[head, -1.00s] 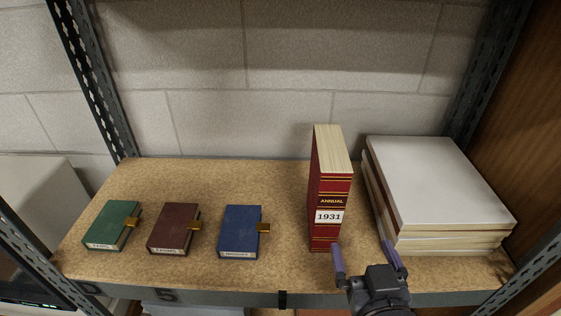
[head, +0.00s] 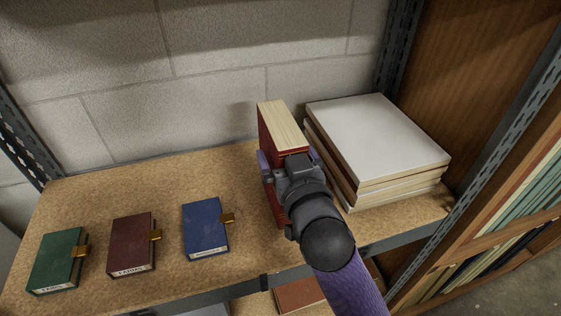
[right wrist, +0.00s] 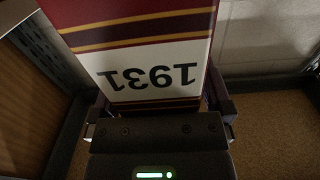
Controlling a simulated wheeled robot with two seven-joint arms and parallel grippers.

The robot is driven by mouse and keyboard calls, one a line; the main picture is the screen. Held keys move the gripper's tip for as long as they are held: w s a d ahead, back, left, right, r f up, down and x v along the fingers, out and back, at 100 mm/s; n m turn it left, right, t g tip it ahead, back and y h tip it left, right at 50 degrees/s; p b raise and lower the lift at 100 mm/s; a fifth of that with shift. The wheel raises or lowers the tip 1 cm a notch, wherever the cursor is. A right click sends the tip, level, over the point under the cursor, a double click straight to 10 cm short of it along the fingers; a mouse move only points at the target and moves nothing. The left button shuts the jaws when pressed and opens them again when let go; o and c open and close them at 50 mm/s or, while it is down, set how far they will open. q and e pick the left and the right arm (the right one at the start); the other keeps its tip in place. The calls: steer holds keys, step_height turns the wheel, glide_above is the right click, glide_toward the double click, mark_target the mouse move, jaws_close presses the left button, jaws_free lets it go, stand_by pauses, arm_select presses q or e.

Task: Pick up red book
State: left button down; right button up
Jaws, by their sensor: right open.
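The red book (head: 281,128) stands upright on the shelf, with cream page edges on top. In the right wrist view its spine (right wrist: 150,75) with the label 1931 fills the upper middle. My right gripper (head: 286,160) is at the book's spine, with one finger on each side of it. The jaws are open, and I cannot tell whether the fingers touch the covers. My right forearm and wrist hide the lower front of the book in the head view. My left gripper is not in view.
A stack of large white volumes (head: 375,140) lies close to the right of the book. Green (head: 58,260), maroon (head: 131,244) and blue (head: 205,228) clasped books lie flat to the left. The block wall is behind; a metal upright (head: 395,55) stands at the right.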

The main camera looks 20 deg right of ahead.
steer(key=shift+s, duration=0.15)
steer(key=shift+c, duration=0.7)
jaws_close()
